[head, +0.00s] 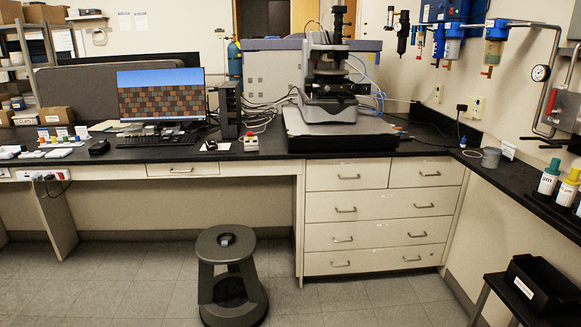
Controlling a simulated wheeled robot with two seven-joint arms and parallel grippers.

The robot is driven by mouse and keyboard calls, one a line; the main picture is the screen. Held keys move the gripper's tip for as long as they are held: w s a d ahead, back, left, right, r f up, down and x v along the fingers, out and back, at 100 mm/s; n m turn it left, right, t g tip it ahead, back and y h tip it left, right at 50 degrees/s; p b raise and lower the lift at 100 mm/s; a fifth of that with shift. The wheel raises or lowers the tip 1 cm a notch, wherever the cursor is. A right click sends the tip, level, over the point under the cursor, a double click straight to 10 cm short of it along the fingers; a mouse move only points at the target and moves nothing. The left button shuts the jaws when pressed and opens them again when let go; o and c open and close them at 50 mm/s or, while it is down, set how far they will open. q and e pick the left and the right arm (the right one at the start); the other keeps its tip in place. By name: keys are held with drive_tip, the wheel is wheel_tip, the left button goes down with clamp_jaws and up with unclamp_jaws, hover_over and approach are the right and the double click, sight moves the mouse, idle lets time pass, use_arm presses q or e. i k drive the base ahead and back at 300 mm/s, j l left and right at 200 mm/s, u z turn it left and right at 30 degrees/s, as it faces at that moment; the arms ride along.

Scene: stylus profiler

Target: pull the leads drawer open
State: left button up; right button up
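A cream drawer cabinet (376,217) stands under the black bench, below the profiler (331,85). Its top row has a left drawer (347,176) and a right drawer (427,173); wider drawers lie below, with metal pull handles. A shallow drawer (180,170) with one handle is under the bench section with the monitor. All these drawers look shut, their fronts flush. No label is readable, so I cannot tell which one is the leads drawer. Neither of my grippers is in view.
A dark grey step stool (227,275) stands on the floor left of the cabinet. A small black table with a black bin (541,285) is at the lower right. Bottles (549,177) stand on the right bench. The tiled floor before the cabinet is clear.

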sight(358, 173)
drive_tip(key=i+z, duration=0.15)
drive_tip(key=i, duration=0.55)
drive_tip(key=i+j+z, duration=0.1)
drive_tip(key=i, duration=0.6)
drive_tip(key=i+j+z, duration=0.25)
drive_tip(key=i+z, duration=0.25)
drive_tip(key=i+j+z, duration=0.95)
drive_tip(key=j, duration=0.2)
